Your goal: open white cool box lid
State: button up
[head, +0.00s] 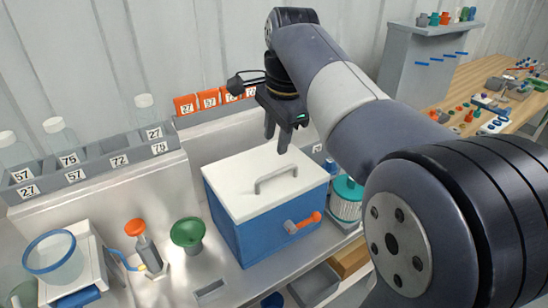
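The cool box has a blue body (270,232) and a white lid (240,188), and stands on the grey bench. The lid lies flat and closed on the body. A grey bar handle (276,178) stands on top of the lid. An orange-and-grey latch-like part (303,222) is on the front face. My gripper (277,143) hangs above the back part of the lid, pointing down, apart from the handle. Its two fingers are spread with a gap between them and nothing in it.
Behind are numbered grey bins (100,167) and orange number tags (208,99). A grey tray (314,284) lies in front.

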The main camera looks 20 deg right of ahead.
aim_at(271, 174)
jog(key=f, duration=0.3)
jog(key=w+f, duration=0.1)
jog(key=f, duration=0.5)
jog(key=shift+w+a+f, duration=0.35)
jog(key=shift+f, duration=0.05)
jog(key=shift+c, duration=0.4)
grip_shut()
